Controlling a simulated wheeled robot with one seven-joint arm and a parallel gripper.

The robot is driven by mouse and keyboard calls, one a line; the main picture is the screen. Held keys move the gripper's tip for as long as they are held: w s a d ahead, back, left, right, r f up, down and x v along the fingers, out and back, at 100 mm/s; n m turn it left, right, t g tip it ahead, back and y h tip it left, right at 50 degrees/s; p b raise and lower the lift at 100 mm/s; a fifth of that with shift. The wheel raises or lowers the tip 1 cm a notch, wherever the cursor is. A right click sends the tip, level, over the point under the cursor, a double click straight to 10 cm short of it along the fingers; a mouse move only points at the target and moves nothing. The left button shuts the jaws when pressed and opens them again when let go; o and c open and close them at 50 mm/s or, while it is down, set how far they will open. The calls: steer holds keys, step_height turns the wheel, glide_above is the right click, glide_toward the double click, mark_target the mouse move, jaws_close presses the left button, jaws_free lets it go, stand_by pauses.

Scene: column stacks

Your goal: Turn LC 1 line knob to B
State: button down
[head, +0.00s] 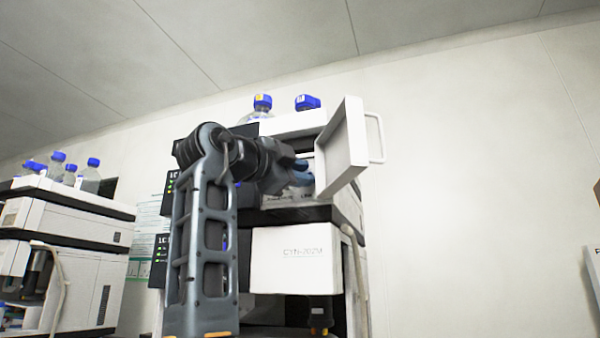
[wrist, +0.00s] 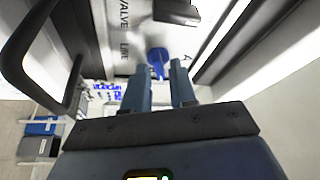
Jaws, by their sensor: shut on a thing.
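The line knob (wrist: 158,57) is small and blue, on a white panel marked "LINE" in the wrist view. My gripper (wrist: 162,68) has its two blue-grey fingers on either side of it and is shut on it. In the head view my gripper (head: 303,172) reaches from the left into the open compartment of the middle stack. The knob is hidden there behind my gripper and the open door.
A white door (head: 342,150) with a handle stands open just right of my gripper. A white module (head: 292,260) sits below. Blue-capped bottles (head: 262,103) stand on top. Another stack (head: 62,245) is at the left. A dark part (wrist: 177,12) sits near the knob.

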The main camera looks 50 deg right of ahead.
steer(key=shift+m+g+y+p, duration=0.3)
steer(key=shift+m+y+p, duration=0.4)
steer(key=shift+m, duration=1.5)
steer(key=c, duration=1.2)
jaws_free()
steer(key=shift+a, duration=0.1)
steer(key=a, duration=0.3)
steer(key=a+b, duration=0.1)
steer(key=a, duration=0.3)
steer(key=shift+w+a, duration=0.2)
steer(key=shift+a, duration=0.1)
